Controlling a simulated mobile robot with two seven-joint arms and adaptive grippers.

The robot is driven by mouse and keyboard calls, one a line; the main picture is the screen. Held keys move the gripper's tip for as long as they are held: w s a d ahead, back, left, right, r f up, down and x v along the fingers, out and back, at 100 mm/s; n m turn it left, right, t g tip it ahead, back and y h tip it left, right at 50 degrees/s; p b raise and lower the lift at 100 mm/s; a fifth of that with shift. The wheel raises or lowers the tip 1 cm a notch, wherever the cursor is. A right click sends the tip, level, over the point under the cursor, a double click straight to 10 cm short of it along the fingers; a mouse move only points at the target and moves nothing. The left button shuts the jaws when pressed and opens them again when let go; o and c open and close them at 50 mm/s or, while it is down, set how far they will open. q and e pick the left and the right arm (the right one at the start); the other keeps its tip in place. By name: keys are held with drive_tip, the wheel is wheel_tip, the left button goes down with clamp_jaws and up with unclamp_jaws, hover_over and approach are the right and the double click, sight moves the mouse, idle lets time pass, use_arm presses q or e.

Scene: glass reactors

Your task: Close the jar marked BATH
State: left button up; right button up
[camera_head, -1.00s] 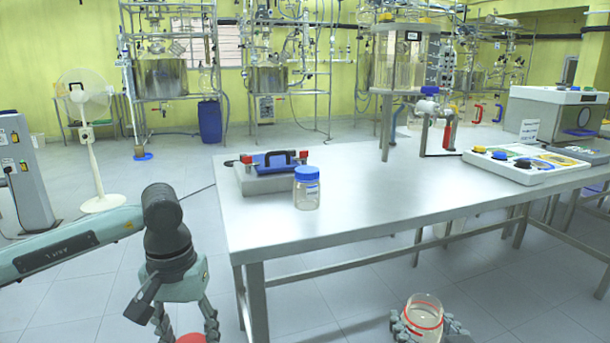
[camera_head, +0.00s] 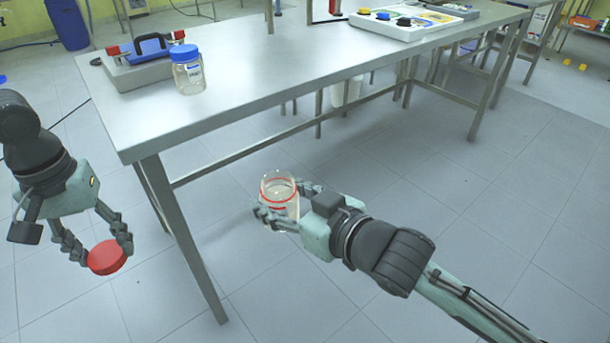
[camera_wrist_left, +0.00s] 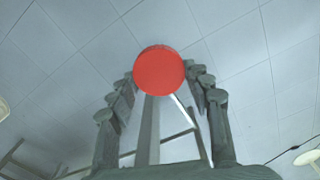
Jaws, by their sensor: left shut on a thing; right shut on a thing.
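My left gripper (camera_head: 100,250) is shut on a red lid (camera_head: 107,257) and holds it in the air left of the table's front leg. The red lid also shows between the fingers in the left wrist view (camera_wrist_left: 159,70). My right gripper (camera_head: 275,205) is shut on an open glass jar (camera_head: 279,193) with red rings, held upright in front of the table. The jar and the lid are well apart. I see no readable mark on this jar. Another jar with a blue lid (camera_head: 188,70) and a label stands on the table; its label is too small to read.
The steel table (camera_head: 270,70) lies beyond both grippers, its front edge and leg close to them. A grey block with a blue black-handled tool (camera_head: 150,50) is at its left end. A white tray with coloured knobs (camera_head: 412,20) is at the back.

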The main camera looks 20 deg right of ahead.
drive_tip(key=a+n+g+y, duration=0.2)
drive_tip(key=a+n+y, duration=0.1)
drive_tip(key=a, duration=0.3)
drive_tip(key=shift+s+f+n+y, duration=0.3)
drive_tip(key=shift+s+f+y, duration=0.15)
drive_tip(key=shift+y, duration=0.05)
use_arm(q)
drive_tip(key=d+r, duration=0.7)
drive_tip(key=d, duration=0.4)
drive_tip(key=s+d+r, duration=0.1)
drive_tip(key=d+r, duration=0.6)
drive_tip(key=d, duration=0.5)
drive_tip(key=shift+s, duration=0.2)
drive_tip(key=shift+f, duration=0.15)
drive_tip(key=shift+f, duration=1.9)
